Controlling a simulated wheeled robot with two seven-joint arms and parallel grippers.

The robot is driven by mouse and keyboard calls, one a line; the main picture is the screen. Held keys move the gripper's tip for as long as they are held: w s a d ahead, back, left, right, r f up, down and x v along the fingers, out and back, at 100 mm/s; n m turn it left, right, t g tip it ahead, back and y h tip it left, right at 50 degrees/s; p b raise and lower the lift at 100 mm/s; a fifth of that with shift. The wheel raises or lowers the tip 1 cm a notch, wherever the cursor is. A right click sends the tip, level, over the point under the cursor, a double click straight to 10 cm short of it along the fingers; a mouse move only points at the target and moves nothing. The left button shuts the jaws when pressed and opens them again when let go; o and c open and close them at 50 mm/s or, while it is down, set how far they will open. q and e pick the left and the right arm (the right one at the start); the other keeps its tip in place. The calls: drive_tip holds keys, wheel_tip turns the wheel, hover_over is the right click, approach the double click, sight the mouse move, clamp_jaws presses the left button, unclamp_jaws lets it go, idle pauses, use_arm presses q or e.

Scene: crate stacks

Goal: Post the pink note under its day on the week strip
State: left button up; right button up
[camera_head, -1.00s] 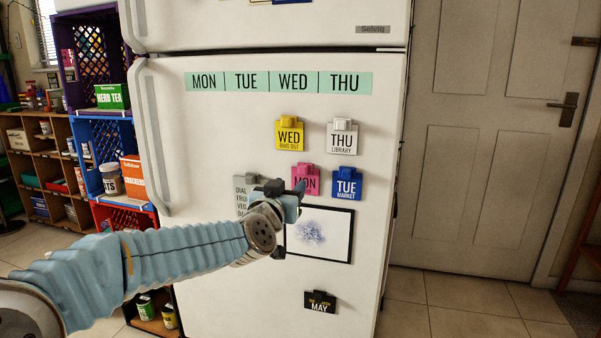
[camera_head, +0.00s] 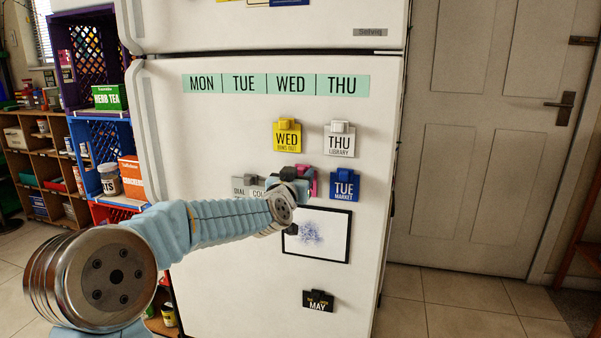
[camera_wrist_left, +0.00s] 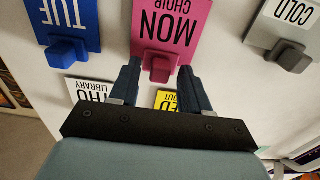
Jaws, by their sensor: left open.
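The pink note, marked MON CHOIR, is on the fridge door; in the head view only a sliver of it (camera_head: 313,182) shows beside my left gripper (camera_head: 299,180). In the left wrist view the pink note (camera_wrist_left: 172,22) appears upside down, with its pink clip (camera_wrist_left: 159,65) between the two fingers of my left gripper (camera_wrist_left: 160,72). The fingers are open, one on each side of the clip, with gaps visible. The green week strip (camera_head: 276,94) runs across the upper door, reading MON, TUE, WED, THU from the left. My right gripper is not in view.
A yellow WED note (camera_head: 287,142), a white THU note (camera_head: 339,146) and a blue TUE note (camera_head: 344,188) surround the pink one. A grey note (camera_head: 243,187) is partly hidden by my arm. A framed picture (camera_head: 320,236) hangs below. The door under the strip's left half is clear.

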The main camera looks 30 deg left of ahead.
use_arm(q)
drive_tip(key=shift+c, duration=0.4)
drive_tip(key=c, duration=0.7)
drive_tip(key=shift+b+v, duration=0.65)
drive_tip(key=shift+v, duration=1.85)
